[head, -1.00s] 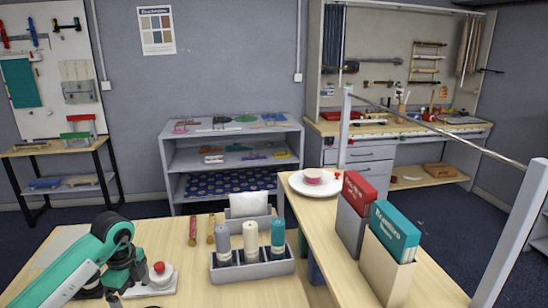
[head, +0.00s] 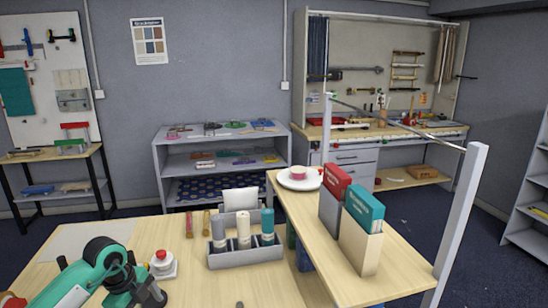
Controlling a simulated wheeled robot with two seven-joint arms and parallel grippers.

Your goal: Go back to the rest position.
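My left arm (head: 103,258), green and black, reaches in at the lower left over the wooden table (head: 200,285). Its wrist part runs down to the bottom edge of the head view, and I cannot see its gripper fingers. My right arm and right gripper are not in view. A small grey tip (head: 240,304) shows at the bottom edge; I cannot tell what it is.
A red button on a white base (head: 162,264) stands close beside my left arm. A grey caddy (head: 245,258) holds three bottles.

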